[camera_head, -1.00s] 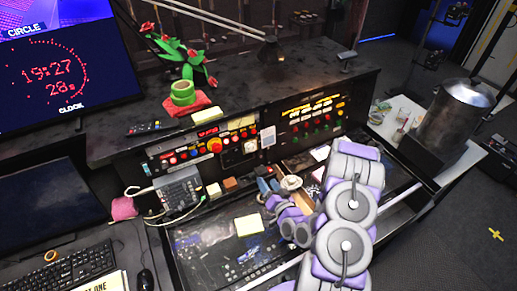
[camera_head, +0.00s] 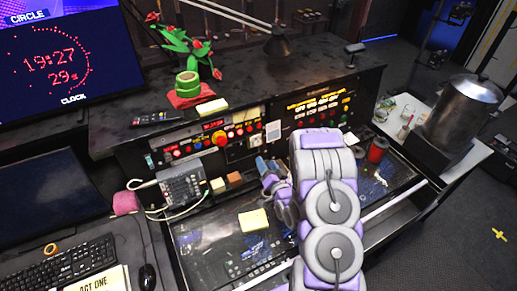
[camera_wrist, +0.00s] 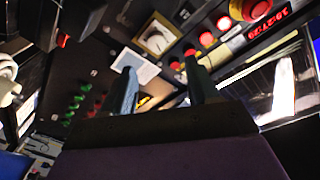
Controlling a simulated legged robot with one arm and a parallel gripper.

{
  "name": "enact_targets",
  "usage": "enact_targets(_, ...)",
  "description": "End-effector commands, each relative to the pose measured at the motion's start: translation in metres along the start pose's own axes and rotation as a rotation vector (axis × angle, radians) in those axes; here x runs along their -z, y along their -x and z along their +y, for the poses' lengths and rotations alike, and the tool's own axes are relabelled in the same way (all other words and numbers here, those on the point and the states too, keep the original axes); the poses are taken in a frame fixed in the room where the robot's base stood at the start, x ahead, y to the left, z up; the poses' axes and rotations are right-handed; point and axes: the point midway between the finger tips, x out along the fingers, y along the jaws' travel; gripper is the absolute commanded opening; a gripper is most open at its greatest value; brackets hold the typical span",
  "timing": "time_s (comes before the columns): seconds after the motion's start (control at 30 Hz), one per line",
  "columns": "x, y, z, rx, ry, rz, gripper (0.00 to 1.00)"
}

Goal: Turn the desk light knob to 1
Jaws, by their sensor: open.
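The control panel (camera_head: 215,141) runs along the front of the black desk. A square white dial (camera_wrist: 157,38) with a dark pointer sits on it; I cannot tell whether this is the desk light knob, and its setting is unreadable. The same dial shows small in the head view (camera_head: 255,141). My gripper (camera_wrist: 160,78) is open and empty, its two dark fingers apart and pointing toward the panel beneath the dial. A white card (camera_wrist: 133,68) lies behind the left finger. In the head view, my gripper (camera_head: 267,167) is in front of the panel, partly hidden by my arm.
Red buttons (camera_wrist: 206,38), green buttons (camera_wrist: 76,101) and a red digital display (camera_wrist: 270,35) surround the dial. A red cylinder (camera_head: 378,149) stands right of my arm. A desk lamp (camera_head: 277,44) stands above.

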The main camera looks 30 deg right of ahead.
Motion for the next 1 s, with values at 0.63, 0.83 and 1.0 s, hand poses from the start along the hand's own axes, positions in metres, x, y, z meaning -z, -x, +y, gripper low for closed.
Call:
enact_targets(0.63, 0.002, -0.095, -0.001, 0.001, 0.001, 0.004, 0.6)
enact_targets(0.83, 0.002, -0.1, 0.001, -0.002, -0.001, 0.002, 0.6)
enact_targets(1.0, 0.003, -0.1, 0.003, -0.003, -0.003, 0.002, 0.6)
